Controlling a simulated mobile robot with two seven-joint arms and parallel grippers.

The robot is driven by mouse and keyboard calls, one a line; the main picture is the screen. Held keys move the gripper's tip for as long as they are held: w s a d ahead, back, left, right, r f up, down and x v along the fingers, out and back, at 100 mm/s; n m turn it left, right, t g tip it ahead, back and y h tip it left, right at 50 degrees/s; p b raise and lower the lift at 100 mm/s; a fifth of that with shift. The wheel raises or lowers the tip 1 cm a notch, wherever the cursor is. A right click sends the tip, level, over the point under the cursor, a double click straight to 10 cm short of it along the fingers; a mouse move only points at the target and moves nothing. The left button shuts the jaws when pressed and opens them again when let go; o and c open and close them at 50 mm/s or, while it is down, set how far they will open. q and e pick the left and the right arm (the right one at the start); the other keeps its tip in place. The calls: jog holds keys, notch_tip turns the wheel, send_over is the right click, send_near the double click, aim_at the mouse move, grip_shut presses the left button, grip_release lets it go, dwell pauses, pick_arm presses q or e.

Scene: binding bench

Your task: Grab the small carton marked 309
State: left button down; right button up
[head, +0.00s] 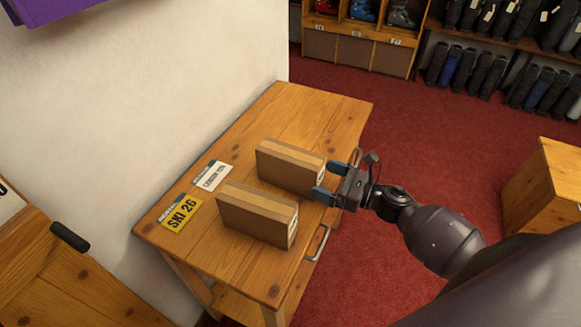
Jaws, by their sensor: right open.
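Two small brown cartons stand on the wooden bench (294,113): a far carton (288,167) and a near carton (256,215). Each has a white label on its right end, but the numbers are too small to read, so I cannot tell which is 309. My right gripper (326,179) is open at the right end of the far carton, its two fingertips at either side of that end. I cannot tell whether they touch it. The gripper partly hides the far carton's label. My left gripper is not in view.
A yellow "SKI 26" card (181,213) and a white card (212,176) lie left of the cartons. A white wall (140,110) borders the bench's left side. A metal handle (319,243) sticks out at the bench's right edge. The bench's far end is clear.

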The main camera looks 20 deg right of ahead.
aim_at(297, 170)
jog(key=p+x, duration=0.1)
jog(key=x, duration=0.3)
jog(key=shift+w+d, duration=0.15)
jog(key=shift+w+a, duration=0.4)
jog(key=shift+c, duration=0.3)
jog(key=c, duration=1.1)
jog(key=shift+o, duration=0.2)
jog(key=shift+r, duration=0.1)
